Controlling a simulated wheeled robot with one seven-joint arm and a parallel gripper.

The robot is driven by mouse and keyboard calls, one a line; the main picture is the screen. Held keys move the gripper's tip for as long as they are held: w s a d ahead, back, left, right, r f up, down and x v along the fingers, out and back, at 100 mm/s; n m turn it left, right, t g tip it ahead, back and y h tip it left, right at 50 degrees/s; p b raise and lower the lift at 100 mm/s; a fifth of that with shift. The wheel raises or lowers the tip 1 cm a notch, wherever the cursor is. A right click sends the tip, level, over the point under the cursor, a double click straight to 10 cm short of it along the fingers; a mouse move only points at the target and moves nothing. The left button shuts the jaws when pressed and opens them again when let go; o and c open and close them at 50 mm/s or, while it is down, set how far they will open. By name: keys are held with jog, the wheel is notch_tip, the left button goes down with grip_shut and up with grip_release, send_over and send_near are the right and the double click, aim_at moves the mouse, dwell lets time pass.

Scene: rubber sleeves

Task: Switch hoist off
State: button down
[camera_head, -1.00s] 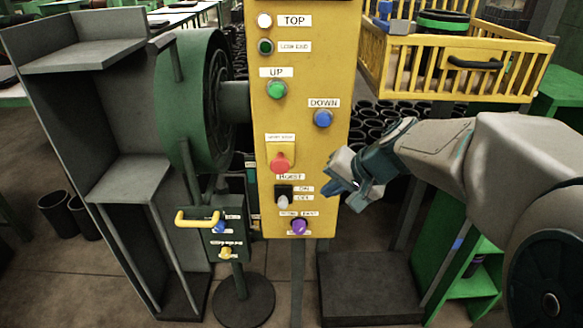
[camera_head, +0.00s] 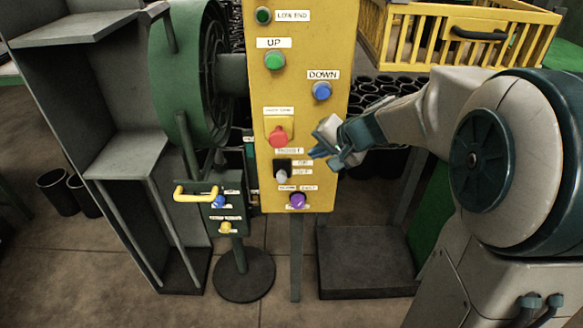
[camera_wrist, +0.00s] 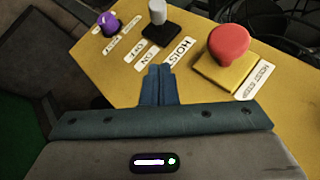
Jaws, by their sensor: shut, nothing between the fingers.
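The hoist switch (camera_head: 282,174) is a light grey lever on a black base, low on the yellow control panel (camera_head: 310,35). Its lever points down in the head view, beside labels that read ON and OFF. The switch also shows in the wrist view (camera_wrist: 158,16), past my fingertips. My gripper (camera_head: 318,152) is shut and empty, just right of the switch and apart from it. In the wrist view the closed fingers (camera_wrist: 157,76) point at the HOIST label. A red mushroom button (camera_head: 278,137) is above the switch, and a purple knob (camera_head: 297,200) is below it.
Green UP (camera_head: 274,61) and blue DOWN (camera_head: 322,91) buttons are higher on the panel. A green fan-like drum (camera_head: 190,85) and a small pedestal box with a yellow handle (camera_head: 195,194) stand left. A yellow slatted crate (camera_head: 455,40) is behind at right.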

aim_at(282, 175)
jog(key=w+a+f, duration=0.2)
jog(key=a+f, duration=0.3)
jog(key=f, duration=0.1)
jog(key=shift+a+f, duration=0.3)
